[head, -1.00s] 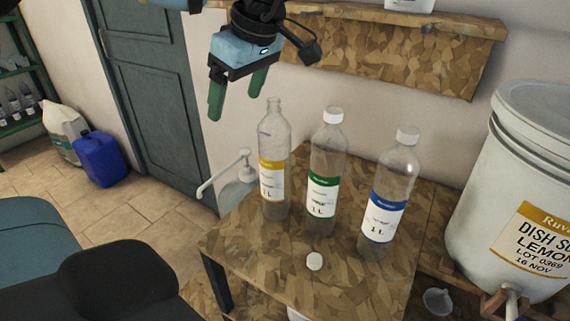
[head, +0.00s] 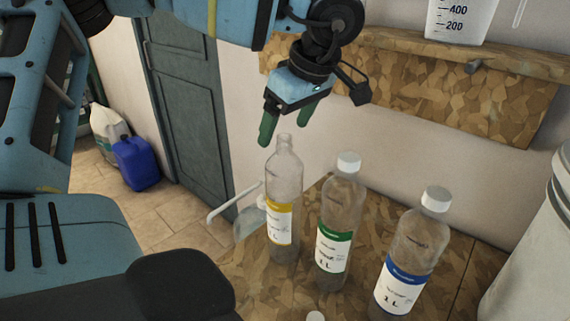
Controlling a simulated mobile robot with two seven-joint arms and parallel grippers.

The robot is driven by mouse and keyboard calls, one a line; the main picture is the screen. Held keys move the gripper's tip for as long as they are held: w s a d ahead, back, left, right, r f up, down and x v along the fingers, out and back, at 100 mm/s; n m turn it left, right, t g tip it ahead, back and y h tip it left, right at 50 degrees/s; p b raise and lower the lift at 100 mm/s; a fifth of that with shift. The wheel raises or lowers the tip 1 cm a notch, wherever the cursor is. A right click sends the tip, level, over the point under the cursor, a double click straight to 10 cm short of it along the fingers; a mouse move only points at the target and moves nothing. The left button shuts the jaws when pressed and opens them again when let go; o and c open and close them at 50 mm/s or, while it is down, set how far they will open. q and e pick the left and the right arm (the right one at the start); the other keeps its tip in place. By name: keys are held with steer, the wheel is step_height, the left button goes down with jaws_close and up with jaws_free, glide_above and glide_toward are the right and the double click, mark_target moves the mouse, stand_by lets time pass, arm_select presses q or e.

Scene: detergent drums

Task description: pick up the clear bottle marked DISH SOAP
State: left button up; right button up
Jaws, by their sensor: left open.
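Three clear bottles stand upright on the wooden table (head: 262,285): one with a yellow-banded label (head: 279,228) and no cap, one with a green-banded label (head: 333,245) and a white cap, one with a blue-banded label (head: 398,290) and a white cap. The product names are too small to read, so I cannot tell which is marked DISH SOAP. My left gripper (head: 285,132) is open and empty, its green fingers pointing down by the mouth of the yellow-labelled bottle. Whether it is above or behind the mouth is unclear. My right gripper is out of view.
A pump dispenser (head: 248,222) stands left of the bottles. A loose white cap (head: 315,316) lies at the bottom edge. A white drum (head: 530,260) is at the right. A wooden wall shelf (head: 440,70) bearing a measuring jug (head: 459,20) is behind the gripper.

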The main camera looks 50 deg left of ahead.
mark_target(281, 146)
arm_select(q)
steer(key=shift+f, duration=0.2)
steer(key=x, duration=0.4)
steer(key=shift+s+d+f+p, duration=0.1)
steer(key=shift+d+f+p, duration=0.15)
steer(key=shift+d+p, duration=0.15)
steer(key=shift+a+f, duration=0.2)
steer(key=shift+f, duration=0.1)
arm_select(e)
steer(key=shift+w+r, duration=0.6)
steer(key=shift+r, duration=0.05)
arm_select(q)
steer(key=c, duration=1.3)
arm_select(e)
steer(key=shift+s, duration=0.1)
arm_select(q)
steer(key=shift+r, duration=0.1)
